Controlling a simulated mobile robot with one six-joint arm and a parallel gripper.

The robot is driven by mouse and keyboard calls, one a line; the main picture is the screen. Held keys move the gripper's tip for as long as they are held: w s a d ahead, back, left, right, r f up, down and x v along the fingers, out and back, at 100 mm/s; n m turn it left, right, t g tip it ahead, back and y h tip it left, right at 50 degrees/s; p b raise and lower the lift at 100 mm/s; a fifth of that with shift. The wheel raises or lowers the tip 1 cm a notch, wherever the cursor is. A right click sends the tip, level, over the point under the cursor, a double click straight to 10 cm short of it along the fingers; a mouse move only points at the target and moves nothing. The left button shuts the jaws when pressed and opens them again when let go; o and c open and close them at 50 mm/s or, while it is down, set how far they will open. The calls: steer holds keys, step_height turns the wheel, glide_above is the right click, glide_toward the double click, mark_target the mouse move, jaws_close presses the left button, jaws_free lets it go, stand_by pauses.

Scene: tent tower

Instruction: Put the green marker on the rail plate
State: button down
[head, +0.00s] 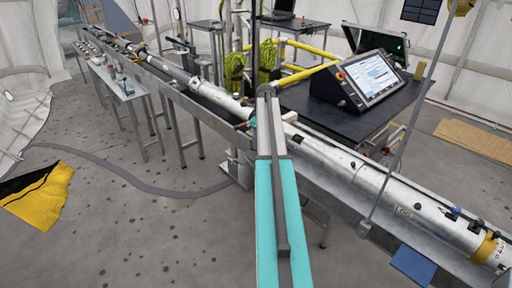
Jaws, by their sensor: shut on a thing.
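My arm, teal and grey, reaches up the middle of the head view and its far end stands in front of the long rail. My gripper cannot be made out; it seems hidden behind my arm. No green marker can be clearly told. The rail (200,110) is a long grey trough bearing a silver tube (350,168). I cannot single out the rail plate. A small pale block (290,116) shows just right of my arm.
A dark table (385,115) with a tilted touchscreen console (370,78) stands behind the rail. A narrow side table (122,84) with small items is at the left. A grey hose (110,172) and a yellow-black sheet (42,196) lie on the floor. Floor at lower left is mostly free.

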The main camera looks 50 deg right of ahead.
steer(key=shift+f+p, duration=0.3)
steer(key=shift+f, duration=0.9)
steer(key=shift+f, duration=0.1)
steer(key=c, duration=1.8)
jaws_free()
steer(key=shift+r, duration=0.2)
steer(key=shift+s+d+r+b, duration=0.1)
steer(key=shift+s+r+b, duration=0.3)
steer(key=shift+r, duration=1.55)
steer(key=shift+s+d+r+b, duration=0.15)
steer(key=shift+r+b, duration=0.45)
steer(key=shift+r, duration=1.35)
steer(key=shift+s+d+r+b, duration=0.1)
steer(key=shift+s+r+b, duration=0.3)
steer(key=shift+r, duration=1.55)
steer(key=shift+w+a, duration=0.1)
